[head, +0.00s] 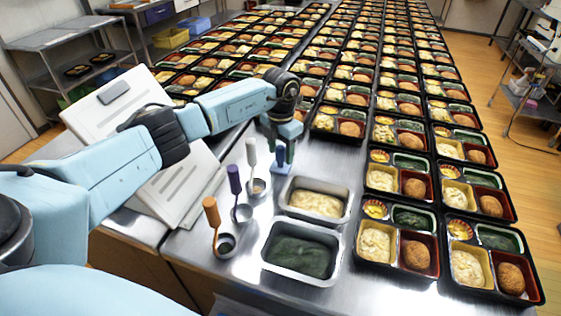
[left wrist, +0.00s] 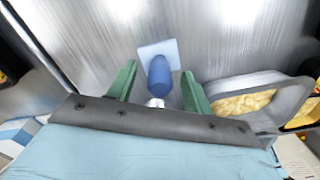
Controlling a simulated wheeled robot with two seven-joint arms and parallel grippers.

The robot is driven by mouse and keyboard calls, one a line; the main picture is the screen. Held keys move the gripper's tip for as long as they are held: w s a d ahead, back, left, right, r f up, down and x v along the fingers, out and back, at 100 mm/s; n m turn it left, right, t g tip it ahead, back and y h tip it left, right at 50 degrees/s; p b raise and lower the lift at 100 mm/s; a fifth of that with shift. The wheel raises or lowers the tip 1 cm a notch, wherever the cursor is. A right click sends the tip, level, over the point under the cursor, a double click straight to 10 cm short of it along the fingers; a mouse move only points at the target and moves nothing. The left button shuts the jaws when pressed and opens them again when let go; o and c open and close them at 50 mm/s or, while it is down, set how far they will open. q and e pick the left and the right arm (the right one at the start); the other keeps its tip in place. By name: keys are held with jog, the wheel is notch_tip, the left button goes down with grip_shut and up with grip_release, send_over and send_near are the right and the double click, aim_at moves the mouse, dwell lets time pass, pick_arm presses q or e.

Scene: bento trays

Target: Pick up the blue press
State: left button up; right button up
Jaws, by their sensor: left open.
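The blue press (head: 279,158) stands on the steel table, behind the metal pan of pale food. In the left wrist view the blue press (left wrist: 159,78) shows a blue handle and a light blue flat plate. My left gripper (head: 284,135) is over the press. Its two green fingers (left wrist: 159,88) are open, one on each side of the blue handle, with gaps between. Part of the press is hidden by the gripper in the head view. My right gripper is not in view.
Ladles with white, purple and orange handles (head: 211,212) stand left of the press. A pan of pale food (head: 345,213) and a pan of dark greens (head: 268,263) sit in front. Rows of filled bento trays (head: 437,232) cover the right and back.

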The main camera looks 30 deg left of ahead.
pick_arm(q)
jog(key=c, duration=1.1)
jog(key=shift+r, duration=0.1)
